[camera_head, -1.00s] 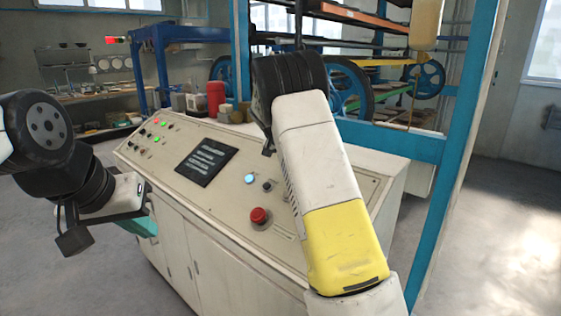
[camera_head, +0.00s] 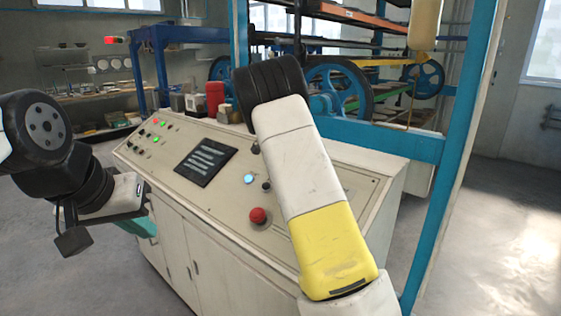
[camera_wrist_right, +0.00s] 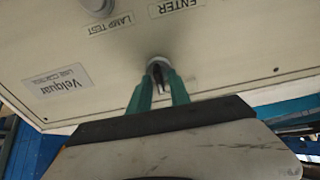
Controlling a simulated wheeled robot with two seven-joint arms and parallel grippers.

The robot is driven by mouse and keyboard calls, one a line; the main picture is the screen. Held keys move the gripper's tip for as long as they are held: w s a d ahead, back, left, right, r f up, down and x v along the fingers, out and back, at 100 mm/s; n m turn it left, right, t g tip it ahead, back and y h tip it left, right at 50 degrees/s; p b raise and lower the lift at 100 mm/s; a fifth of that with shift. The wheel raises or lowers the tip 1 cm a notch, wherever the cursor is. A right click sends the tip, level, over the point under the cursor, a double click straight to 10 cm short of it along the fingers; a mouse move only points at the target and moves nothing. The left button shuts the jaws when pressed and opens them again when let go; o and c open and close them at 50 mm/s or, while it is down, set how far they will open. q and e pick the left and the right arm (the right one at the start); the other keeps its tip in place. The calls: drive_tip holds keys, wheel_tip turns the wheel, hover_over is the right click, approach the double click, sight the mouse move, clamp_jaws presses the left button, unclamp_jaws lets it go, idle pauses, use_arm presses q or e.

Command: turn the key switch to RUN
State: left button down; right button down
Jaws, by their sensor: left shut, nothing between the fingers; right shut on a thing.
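The key switch (camera_wrist_right: 157,61) is a round grey metal collar on the cream panel in the right wrist view. My right gripper (camera_wrist_right: 159,84) has its two green fingers at the collar, shut on the small dark key there. The fingers partly hide the key, and I cannot read its position or a RUN mark. In the head view my right arm blocks the right gripper from sight. My left gripper (camera_head: 142,227) is shut and empty, at the front left side of the control console (camera_head: 222,206), away from the key switch.
The console top carries a dark screen (camera_head: 206,161), a blue-white button (camera_head: 250,179) and a red mushroom button (camera_head: 258,215). A blue-framed machine (camera_head: 380,137) with wheels stands behind. The wrist view shows LAMP TEST and ENTER labels upside down. Floor at right is clear.

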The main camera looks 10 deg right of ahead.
drive_tip(key=c, duration=1.5)
unclamp_jaws()
drive_tip(key=shift+a+r, duration=0.1)
drive_tip(key=v, duration=0.7)
drive_tip(key=shift+s+a+r, duration=0.1)
drive_tip(key=shift+s+r, duration=0.05)
drive_tip(key=shift+r, duration=0.05)
